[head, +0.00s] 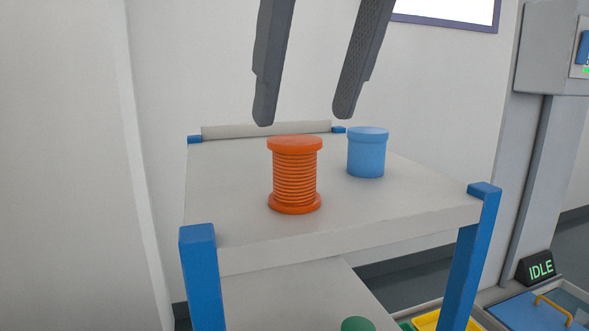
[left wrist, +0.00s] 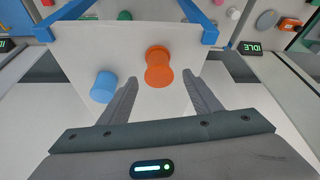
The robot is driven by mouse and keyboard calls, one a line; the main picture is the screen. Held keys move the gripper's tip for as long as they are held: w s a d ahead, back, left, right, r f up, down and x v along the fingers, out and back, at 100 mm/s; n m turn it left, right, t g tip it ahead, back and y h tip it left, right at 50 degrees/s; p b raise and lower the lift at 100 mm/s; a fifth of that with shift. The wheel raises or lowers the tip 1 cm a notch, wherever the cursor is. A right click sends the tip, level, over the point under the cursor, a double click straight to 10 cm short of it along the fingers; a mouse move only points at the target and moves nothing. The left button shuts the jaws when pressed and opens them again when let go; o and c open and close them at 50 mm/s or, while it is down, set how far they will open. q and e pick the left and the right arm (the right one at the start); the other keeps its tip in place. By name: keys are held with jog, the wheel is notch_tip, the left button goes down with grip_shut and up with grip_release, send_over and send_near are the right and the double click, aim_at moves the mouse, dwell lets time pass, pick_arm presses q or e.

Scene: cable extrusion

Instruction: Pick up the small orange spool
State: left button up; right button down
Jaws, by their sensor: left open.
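The small orange spool (head: 294,178) stands upright on the upper shelf (head: 228,200) of a cart with blue posts. In the left wrist view the orange spool (left wrist: 159,68) lies just past the fingertips, roughly between their lines. My left gripper (head: 304,116) is open and empty, with its two fingers pointing down above the spool and not visibly touching it. The gripper (left wrist: 161,83) also shows in the left wrist view. My right gripper is in neither view.
A blue lidded container (head: 366,154) stands on the same shelf, right of the spool. A green object (head: 357,324) shows on the lower shelf. A blue corner post (head: 484,215) rises at the shelf's right. An IDLE sign (head: 540,268) is at lower right. The shelf's left side is clear.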

aim_at(297, 140)
pick_arm(q)
jog(key=shift+x, duration=1.3)
jog(key=shift+p, duration=0.3)
jog(key=shift+w+a+f+p, duration=0.15)
jog(key=shift+w+f+p, duration=0.2)
jog(key=shift+f+p, duration=0.15)
jog(key=x, duration=0.1)
jog(key=p+x, duration=0.1)
jog(key=x, duration=0.1)
jog(key=shift+w, duration=0.25)
jog(key=shift+w+a+f, duration=0.1)
jog(key=shift+f, duration=0.3)
jog(key=c, duration=1)
